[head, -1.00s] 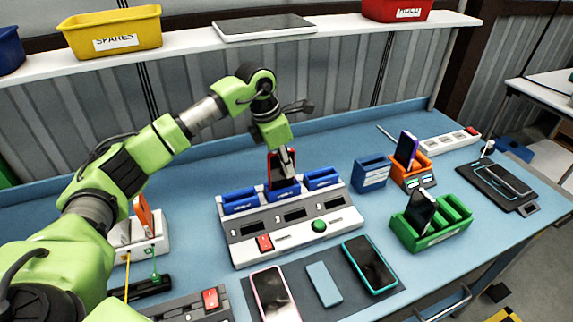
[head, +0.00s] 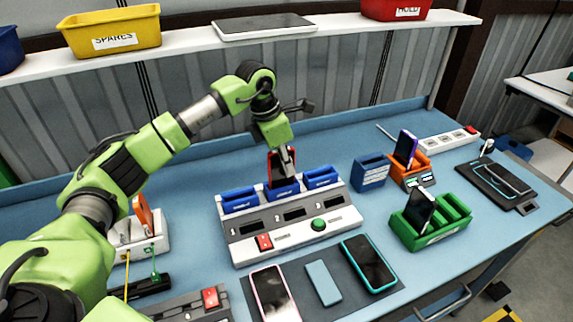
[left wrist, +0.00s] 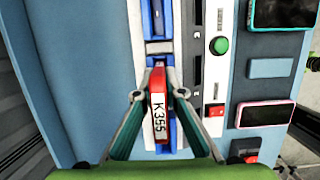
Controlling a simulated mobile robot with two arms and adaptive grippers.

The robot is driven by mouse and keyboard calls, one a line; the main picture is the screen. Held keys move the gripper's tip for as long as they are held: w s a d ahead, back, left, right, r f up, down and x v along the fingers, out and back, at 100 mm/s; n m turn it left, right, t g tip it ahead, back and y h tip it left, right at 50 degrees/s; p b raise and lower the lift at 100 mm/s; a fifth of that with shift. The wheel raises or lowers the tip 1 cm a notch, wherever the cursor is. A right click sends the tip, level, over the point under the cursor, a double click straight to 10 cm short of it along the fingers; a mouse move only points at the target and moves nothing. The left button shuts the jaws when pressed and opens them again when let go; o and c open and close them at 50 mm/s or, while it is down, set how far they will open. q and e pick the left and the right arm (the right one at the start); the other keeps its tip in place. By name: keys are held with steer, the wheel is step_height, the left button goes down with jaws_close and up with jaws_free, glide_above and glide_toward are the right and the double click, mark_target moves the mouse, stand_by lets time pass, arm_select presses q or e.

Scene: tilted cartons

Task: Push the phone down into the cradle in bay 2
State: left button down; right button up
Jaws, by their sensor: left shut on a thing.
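My left gripper (head: 286,153) is shut on a red-edged phone (head: 280,170) above the middle bay of the grey charging station. The phone stands nearly upright, its lower end at the blue cradle (head: 284,190) of bay 2. How deep it sits is hard to tell. In the left wrist view the phone's red end (left wrist: 160,76) carries a white K355 label, and both fingers press its sides over the blue cradle strip. My right gripper is in neither view.
The station (head: 340,218) has blue cradles at bays 1 (head: 240,203) and 3 (head: 321,178), a red switch and a green button. Phones lie on a dark mat (head: 345,299) in front. A green rack (head: 432,240) and an orange holder (head: 425,172) stand right.

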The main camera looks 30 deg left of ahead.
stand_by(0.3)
arm_select(q)
steer(key=shift+f+b, duration=0.4)
steer(key=shift+f, duration=0.15)
stand_by(0.5)
steer(key=c, duration=2)
jaws_free()
steer(key=shift+o, duration=0.2)
steer(key=o, duration=0.3)
steer(key=shift+r, duration=0.1)
